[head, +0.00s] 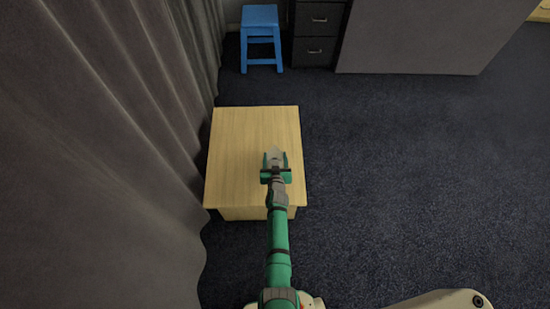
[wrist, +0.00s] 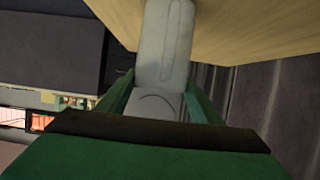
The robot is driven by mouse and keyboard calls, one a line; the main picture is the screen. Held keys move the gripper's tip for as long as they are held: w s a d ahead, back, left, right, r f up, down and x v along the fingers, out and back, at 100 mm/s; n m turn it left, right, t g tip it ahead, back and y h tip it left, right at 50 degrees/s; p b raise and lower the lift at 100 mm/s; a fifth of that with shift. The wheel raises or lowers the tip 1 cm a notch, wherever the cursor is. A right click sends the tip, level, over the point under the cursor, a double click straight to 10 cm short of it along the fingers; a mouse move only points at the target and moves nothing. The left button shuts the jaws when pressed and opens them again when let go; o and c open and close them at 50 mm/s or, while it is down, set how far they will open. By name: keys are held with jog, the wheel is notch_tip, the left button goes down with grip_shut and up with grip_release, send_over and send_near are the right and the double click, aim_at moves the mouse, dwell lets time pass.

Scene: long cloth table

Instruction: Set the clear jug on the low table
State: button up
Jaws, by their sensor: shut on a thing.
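The low table (head: 237,135) is a light wood block in the middle of the head view. Its top also shows in the wrist view (wrist: 245,30). My green gripper (head: 275,158) is over the table, right of its middle. It is shut on the clear jug (head: 276,152), which looks pale grey between the fingers. In the wrist view the jug (wrist: 165,50) extends out from between the green fingers, with the table top behind it. I cannot tell whether the jug touches the table. Its lower part is mostly hidden by my gripper in the head view.
A grey curtain (head: 110,130) hangs close along the table's left side. A blue stool (head: 261,40) and a dark drawer cabinet (head: 317,35) stand at the back, beside a large grey panel (head: 420,35). The dark carpet (head: 400,170) right of the table is clear.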

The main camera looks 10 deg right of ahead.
jog(key=shift+s+d, duration=0.1)
jog(key=shift+d, duration=0.1)
jog(key=shift+f, duration=0.1)
jog(key=o, duration=1.7)
jog(key=shift+a, duration=0.15)
jog(key=a+f+v, duration=0.1)
jog(key=a+v, duration=0.1)
jog(key=v, duration=2.2)
jog(key=s+a+r+y, duration=0.1)
jog(key=s+a+r, duration=0.1)
jog(key=s+r, duration=0.5)
jog(key=s+a+r+n+t+y, duration=0.1)
jog(key=s+a+r, duration=0.1)
jog(key=s+r, duration=0.6)
jog(key=s+a+r+n+t, duration=0.1)
jog(key=s+a+r, duration=0.2)
jog(key=s+r, duration=0.5)
notch_tip(320, 180, up, 2)
jog(key=shift+s+r+y, duration=0.15)
jog(key=shift+y, duration=0.25)
